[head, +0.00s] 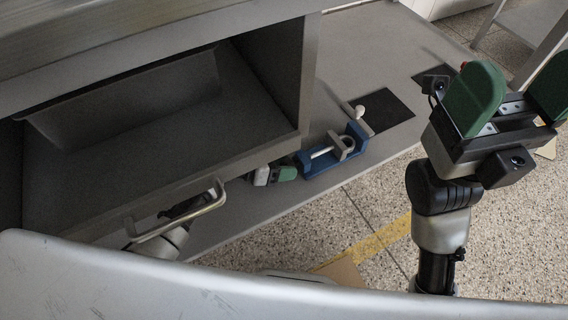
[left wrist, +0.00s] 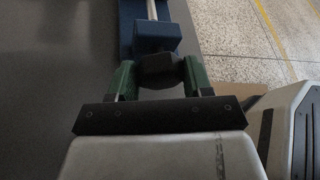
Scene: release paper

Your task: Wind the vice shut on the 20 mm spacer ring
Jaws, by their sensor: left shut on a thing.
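The blue vice (head: 316,167) lies on the grey bench near its front edge, with a pale screw rod along it. A grey ring-shaped piece (head: 335,139), seemingly the spacer ring, stands upright at the vice's far end; I cannot tell whether the jaws touch it. My left gripper (head: 284,172) is at the vice's near end, its arm partly hidden by the cabinet. In the left wrist view its green fingers are shut on a dark knob (left wrist: 160,70) beside the vice's blue end block (left wrist: 156,38). My right gripper (head: 512,100) is open and empty, raised at the right.
A grey cabinet (head: 305,80) with an open, empty-looking compartment fills the left. Another dark patch (head: 430,76) lies further right. Speckled floor drops away in front of the bench.

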